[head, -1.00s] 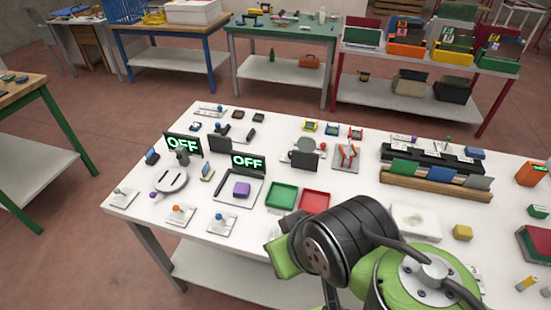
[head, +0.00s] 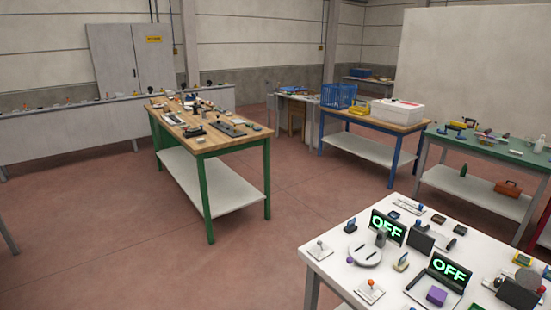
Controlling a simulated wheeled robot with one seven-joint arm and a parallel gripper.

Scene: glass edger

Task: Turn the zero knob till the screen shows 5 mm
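Two small black screens stand on the white table (head: 327,262) at the lower right, both reading OFF in green. The left screen (head: 388,227) is behind a round grey device (head: 364,253). The right screen (head: 449,272) is behind a tray-like device with a purple block (head: 437,296). A small purple knob-like piece (head: 350,260) sits at the left of the round device. I cannot tell which part is the zero knob. No screen shows a value in mm. My gripper is out of view.
A wooden-topped table with green legs (head: 205,143) stands at the left with several small items. A blue-legged table (head: 370,122) and a green-topped table (head: 500,152) stand behind. Open red floor (head: 265,240) lies between the tables.

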